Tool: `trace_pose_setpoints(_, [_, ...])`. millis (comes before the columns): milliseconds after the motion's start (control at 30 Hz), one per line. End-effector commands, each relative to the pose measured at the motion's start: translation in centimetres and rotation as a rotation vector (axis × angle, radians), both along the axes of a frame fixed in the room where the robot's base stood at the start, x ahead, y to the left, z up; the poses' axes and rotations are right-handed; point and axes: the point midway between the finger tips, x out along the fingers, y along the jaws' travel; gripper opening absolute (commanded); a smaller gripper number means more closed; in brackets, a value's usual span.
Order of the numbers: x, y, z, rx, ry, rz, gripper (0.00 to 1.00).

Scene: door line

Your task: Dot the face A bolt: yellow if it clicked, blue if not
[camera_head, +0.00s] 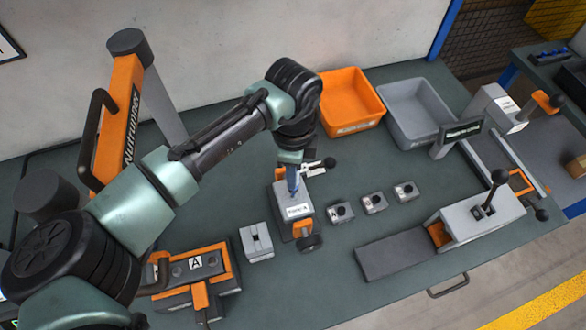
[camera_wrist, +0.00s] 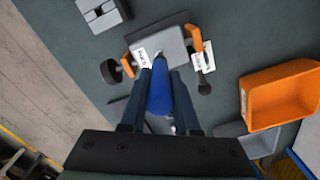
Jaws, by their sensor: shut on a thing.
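My gripper (camera_head: 292,178) is shut on a blue marker-like cylinder (camera_wrist: 160,92). It points down at a grey block (camera_head: 298,201) with a white label ending in what looks like A. In the wrist view the cylinder's narrow tip overlaps the top of this block (camera_wrist: 172,45); I cannot tell whether it touches. The block sits between orange side parts, with a black knob on each side. A dark plate in an orange fixture (camera_head: 222,285), at lower left, carries a white "A" label (camera_head: 195,263). I see no clear yellow or blue dot. No yellow marker is identifiable.
A slotted grey block (camera_head: 256,243) stands left of the labelled block. Three small blocks with black knobs (camera_head: 374,203) stand to its right. An orange bin (camera_head: 350,127) and a grey bin (camera_head: 416,136) are at the back. A lever device (camera_head: 485,215) stands at right.

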Motion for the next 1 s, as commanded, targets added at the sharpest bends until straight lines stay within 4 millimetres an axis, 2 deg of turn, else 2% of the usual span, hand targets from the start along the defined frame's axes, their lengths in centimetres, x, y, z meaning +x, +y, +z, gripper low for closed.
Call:
trace_pose_setpoints(33, [0.0, 0.0, 0.9, -0.001, 0.000, 0.001, 0.00])
trace_pose_setpoints(500, [0.0, 0.0, 4.5, -0.001, -0.001, 0.000, 0.00])
trace_pose_setpoints(1000, [0.0, 0.0, 4.6, 0.000, -0.001, 0.000, 0.00])
